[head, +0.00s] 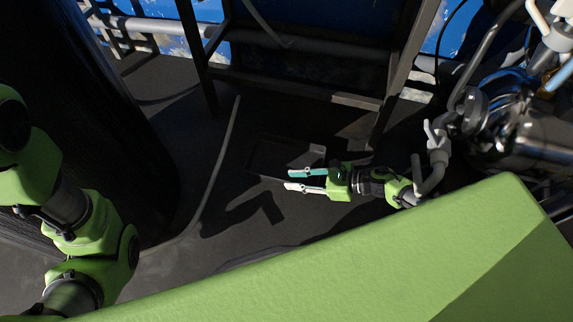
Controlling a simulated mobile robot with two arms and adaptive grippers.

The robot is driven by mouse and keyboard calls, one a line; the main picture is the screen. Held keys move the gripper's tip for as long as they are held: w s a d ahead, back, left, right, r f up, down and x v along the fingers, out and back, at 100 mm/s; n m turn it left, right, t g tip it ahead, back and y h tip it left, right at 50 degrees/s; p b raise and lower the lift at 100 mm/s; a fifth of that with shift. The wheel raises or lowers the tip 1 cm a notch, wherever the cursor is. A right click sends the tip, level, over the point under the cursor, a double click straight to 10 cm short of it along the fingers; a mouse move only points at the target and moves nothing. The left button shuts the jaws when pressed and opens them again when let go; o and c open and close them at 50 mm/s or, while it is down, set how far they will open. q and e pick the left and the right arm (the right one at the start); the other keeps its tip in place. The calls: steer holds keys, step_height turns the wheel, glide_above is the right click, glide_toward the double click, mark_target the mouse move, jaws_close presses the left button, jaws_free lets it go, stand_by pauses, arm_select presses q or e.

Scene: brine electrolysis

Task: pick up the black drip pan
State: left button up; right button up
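The black drip pan (268,155) lies on the dark floor near the middle of the head view, in front of a metal frame. It is a shallow rectangular tray, hard to tell from the dark floor. My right gripper (300,180) comes in from the right with its two fingers apart, open and empty. Its fingertips point left over the pan's near right part; I cannot tell whether they touch it. My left arm is at the left edge, and its gripper is out of the picture.
A metal frame (300,88) stands behind the pan. A large black tank (85,110) stands at left. A thin hose (220,155) runs along the floor left of the pan. Pipes and metal machinery (520,130) crowd the right side.

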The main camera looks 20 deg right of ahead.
mark_target(280, 180)
steer(key=b+x, duration=0.2)
steer(key=x, duration=0.2)
steer(key=shift+a, duration=0.35)
steer(key=shift+w+a+f+b, duration=0.1)
steer(key=shift+w+a+b, duration=0.2)
steer(key=shift+b, duration=0.05)
jaws_close()
